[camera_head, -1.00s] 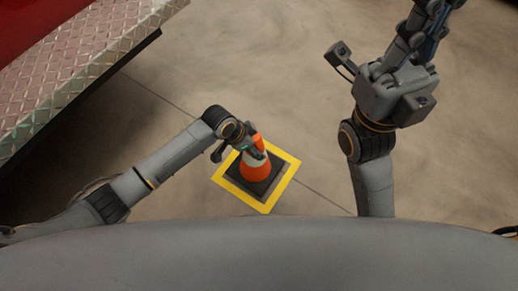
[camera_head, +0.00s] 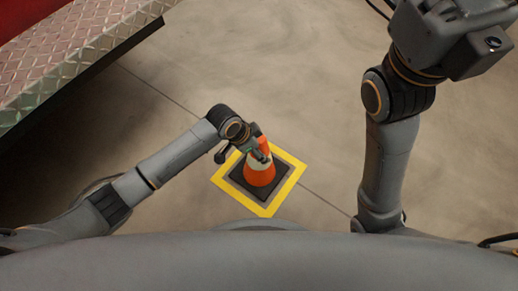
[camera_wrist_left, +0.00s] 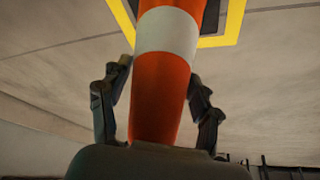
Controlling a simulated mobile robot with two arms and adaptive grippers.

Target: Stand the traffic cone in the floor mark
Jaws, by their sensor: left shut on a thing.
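The orange and white traffic cone (camera_head: 260,174) stands about upright, its dark square base inside the yellow square floor mark (camera_head: 285,191). A strip of floor shows between base and yellow border; I cannot tell whether the base touches the floor. My left gripper (camera_head: 258,152) is shut on the cone's upper part. In the left wrist view, its fingers lie on both sides of the cone (camera_wrist_left: 160,90), and part of the floor mark (camera_wrist_left: 222,41) shows beyond. My right arm rises at the right; its gripper is outside the view.
A red vehicle with a metal tread-plate bumper (camera_head: 75,50) fills the upper left. The concrete floor around the mark is bare, with a thin seam running diagonally past it. A dark cable lies at the right edge.

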